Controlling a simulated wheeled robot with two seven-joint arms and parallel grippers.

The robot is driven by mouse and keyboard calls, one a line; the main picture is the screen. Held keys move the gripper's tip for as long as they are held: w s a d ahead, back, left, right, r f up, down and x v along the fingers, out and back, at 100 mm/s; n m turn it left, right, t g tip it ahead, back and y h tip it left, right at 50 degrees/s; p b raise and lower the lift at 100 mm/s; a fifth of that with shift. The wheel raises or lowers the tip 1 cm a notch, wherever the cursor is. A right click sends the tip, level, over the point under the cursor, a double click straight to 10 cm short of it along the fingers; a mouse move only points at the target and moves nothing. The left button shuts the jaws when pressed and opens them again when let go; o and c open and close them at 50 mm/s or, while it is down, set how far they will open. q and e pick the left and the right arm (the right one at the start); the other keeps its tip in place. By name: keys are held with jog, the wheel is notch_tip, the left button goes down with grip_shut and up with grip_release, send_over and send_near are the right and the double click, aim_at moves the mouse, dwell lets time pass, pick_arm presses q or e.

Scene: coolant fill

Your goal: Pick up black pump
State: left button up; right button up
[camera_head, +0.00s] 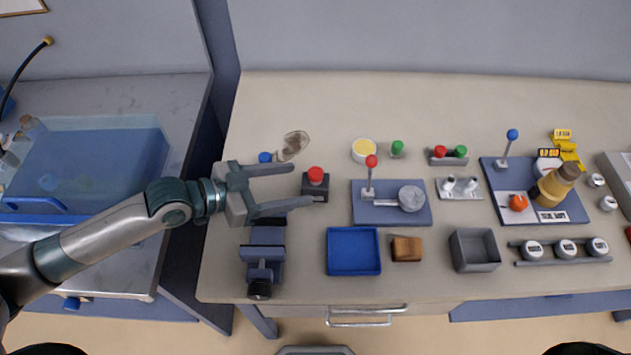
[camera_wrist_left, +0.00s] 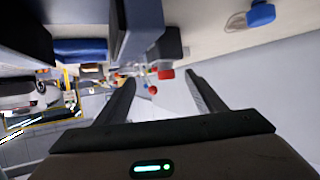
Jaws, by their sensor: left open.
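No thing here shows clearly as a black pump. A blue-grey vise-like device with a black round end (camera_head: 260,290) is at the bench's front left, below the gripper in the head view. My right gripper is not in view.
A clear piece with a blue cap (camera_head: 266,157) lies behind my fingers. A red-knobbed lever plate (camera_head: 360,212), blue tray (camera_head: 354,270), wooden block (camera_head: 407,249) and grey bin (camera_head: 492,266) are to the right. The back of the bench is largely clear.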

aim_at(311, 180)
pick_arm(q)
jog(key=shift+x, duration=1.1)
jog(key=shift+d+p, duration=0.1)
jog(key=shift+p, duration=0.2)
jog(key=shift+w+d+f+p, duration=0.15)
jog(key=shift+w+d+p, duration=0.2)
jog(key=shift+d+p, duration=0.2)
jog(key=p+x, duration=0.1)
jog(key=x, duration=0.2)
jog(key=shift+w+a, duration=0.1)
jog(key=shift+a, duration=0.05)
jog(key=shift+w+d+f+p, duration=0.2)
jog(key=shift+d+f+p, duration=0.1)
jog(key=shift+p, duration=0.05)
jog(key=shift+s+f, duration=0.1)
jog(key=c, duration=1.2)
